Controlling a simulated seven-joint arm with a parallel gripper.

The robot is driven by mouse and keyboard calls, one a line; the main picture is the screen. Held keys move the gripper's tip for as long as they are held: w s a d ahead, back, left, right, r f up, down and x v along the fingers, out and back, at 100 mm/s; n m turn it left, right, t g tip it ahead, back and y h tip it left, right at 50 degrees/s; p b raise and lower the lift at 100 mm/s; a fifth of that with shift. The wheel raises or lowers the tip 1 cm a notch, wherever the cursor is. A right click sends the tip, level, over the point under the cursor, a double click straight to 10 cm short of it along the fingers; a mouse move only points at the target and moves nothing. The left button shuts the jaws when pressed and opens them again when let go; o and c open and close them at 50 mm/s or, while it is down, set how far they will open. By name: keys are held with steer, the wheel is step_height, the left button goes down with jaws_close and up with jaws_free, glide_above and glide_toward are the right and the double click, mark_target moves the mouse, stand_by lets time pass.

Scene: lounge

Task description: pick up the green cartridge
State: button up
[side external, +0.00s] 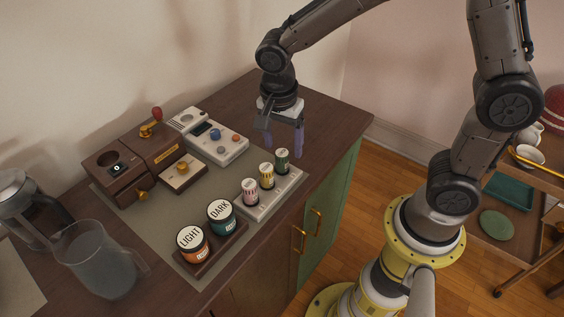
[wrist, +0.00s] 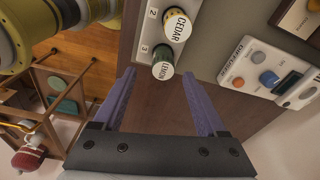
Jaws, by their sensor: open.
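The green cartridge (side external: 282,161) stands upright at the far right end of a pale rack (side external: 262,205), beside a yellow cartridge (side external: 266,175) and a pink one (side external: 249,191). In the wrist view the green cartridge (wrist: 163,62) shows its pale printed top by slot 3, and the yellow one (wrist: 178,26) reads CEDAR. My gripper (side external: 284,148) is open and empty, pointing down just behind the green cartridge in the side view. In the wrist view my gripper (wrist: 158,74) has the green cartridge just past its fingertips, between them in the picture; no contact shows.
Jars marked LIGHT (side external: 192,244) and DARK (side external: 221,216) stand on a dark tray. A control box (side external: 217,138), wooden grinder-like unit (side external: 138,165) and glass pitcher (side external: 101,262) are further left. The dark counter (side external: 335,118) is bare at right.

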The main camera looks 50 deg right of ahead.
mark_target(282, 153)
steer(key=f, duration=0.4)
steer(key=shift+w+d+f, duration=0.15)
steer(key=shift+w+f, duration=0.1)
jaws_close()
